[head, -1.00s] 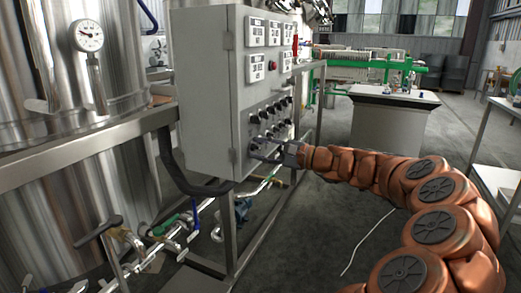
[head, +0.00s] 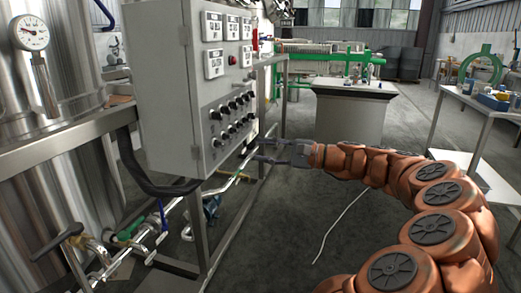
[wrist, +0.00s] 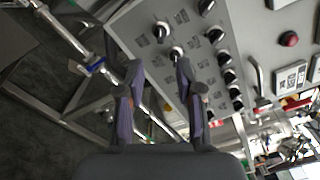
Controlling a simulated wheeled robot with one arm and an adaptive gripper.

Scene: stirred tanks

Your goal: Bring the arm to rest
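My gripper (head: 260,150) is at the end of my orange arm, which reaches in from the right in the head view. Its two fingers point left toward the lower right edge of the grey control cabinet (head: 160,90). In the wrist view my gripper (wrist: 160,68) is open, with nothing between its fingers. The panel with rows of black knobs (wrist: 176,54) lies beyond the fingertips. I see no contact with it, but the exact gap is hard to tell.
A steel tank (head: 60,75) with a gauge (head: 31,33) stands at left. Pipes and a metal frame (head: 240,215) run below the cabinet. Open floor (head: 290,225) lies below the gripper.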

